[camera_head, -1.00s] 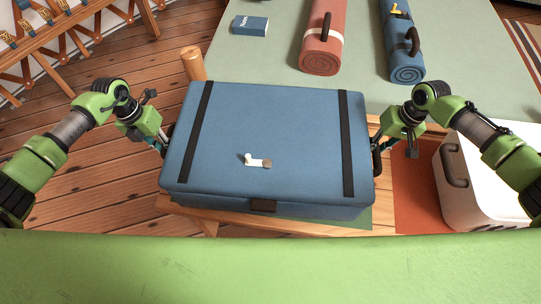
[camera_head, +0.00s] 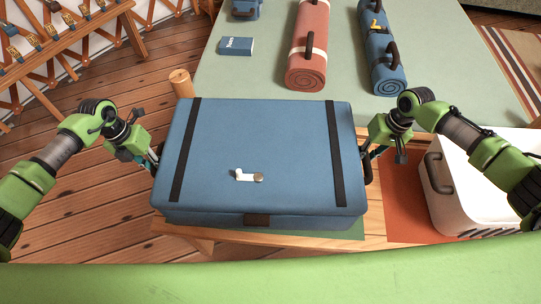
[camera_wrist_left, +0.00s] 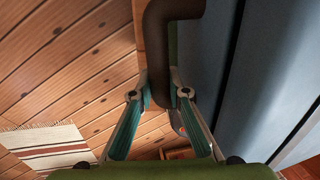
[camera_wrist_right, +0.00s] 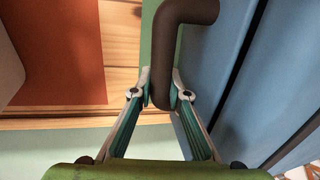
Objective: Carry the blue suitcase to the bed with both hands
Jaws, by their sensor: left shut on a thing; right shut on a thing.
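The blue suitcase (camera_head: 265,145) lies flat, with two black straps and a small white-and-brown item on its lid. Whether its underside touches the wooden bench (camera_head: 375,225) below is unclear. My left gripper (camera_head: 154,160) is shut on its left dark handle, which shows in the left wrist view (camera_wrist_left: 158,45). My right gripper (camera_head: 368,156) is shut on its right dark handle, shown in the right wrist view (camera_wrist_right: 168,45). The bed appears to be the wide pale green surface (camera_head: 265,75) behind, with a wooden corner post (camera_head: 181,82).
A red roll (camera_head: 307,50), a blue roll (camera_head: 385,55) and a small blue box (camera_head: 236,46) lie on the green surface. A white case (camera_head: 470,185) stands on a red mat (camera_head: 405,205) at right. Wooden floor is clear at left. A rack stands at upper left.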

